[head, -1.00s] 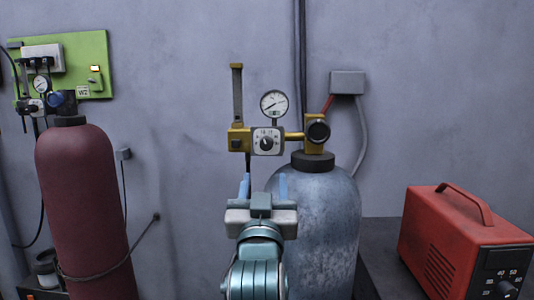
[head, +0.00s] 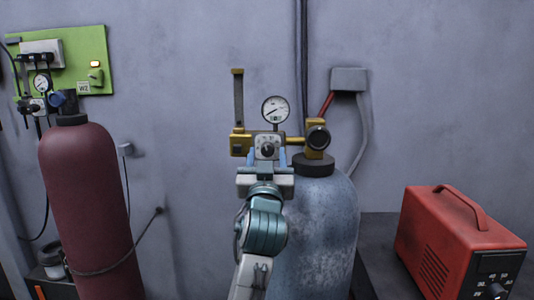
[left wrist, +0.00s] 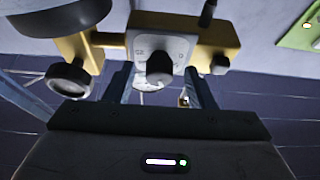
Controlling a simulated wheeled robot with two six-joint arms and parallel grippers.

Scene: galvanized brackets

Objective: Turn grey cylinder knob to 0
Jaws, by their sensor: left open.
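The grey cylinder (head: 315,235) stands right of centre in the head view, with a brass regulator (head: 240,143) on top. A dark knob (head: 267,149) sits on the regulator's white dial plate; it also shows in the left wrist view (left wrist: 160,67). The dial's numbers and the knob's pointer are too small to read surely. My left gripper (head: 267,160) is open and empty, just in front of and below the dial. In the left wrist view its two fingers (left wrist: 160,86) stand either side of the knob, apart from it. My right gripper is out of view.
A round gauge (head: 275,109) rises above the dial. A round black valve handle (head: 318,137) is to the right. A maroon cylinder (head: 85,200) stands at left by a green panel (head: 97,50). A red box (head: 440,235) sits on a dark bench at right.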

